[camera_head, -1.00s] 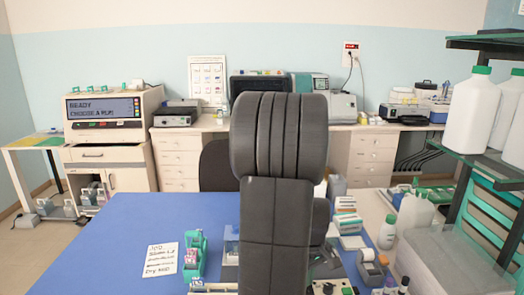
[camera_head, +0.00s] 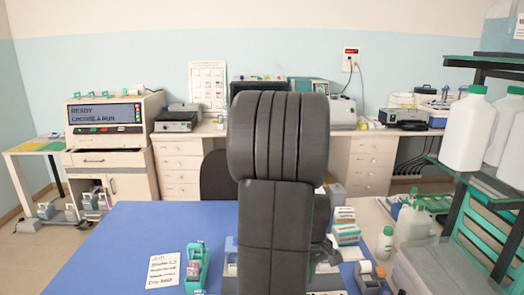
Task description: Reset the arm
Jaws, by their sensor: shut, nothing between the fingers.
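My arm (camera_head: 277,180) stands upright in the middle of the head view, a dark grey link with a thick ribbed joint at its top. It covers part of the blue table and the bench behind. My gripper does not show in this view; nothing of its fingers can be seen.
The blue table (camera_head: 110,240) holds a handwritten note (camera_head: 163,270), a green rack (camera_head: 197,266) and stacked small boxes (camera_head: 346,233). White bottles (camera_head: 467,132) stand on a dark green shelf at the right. A stainer machine (camera_head: 108,120) and a bench with drawers (camera_head: 180,165) stand behind.

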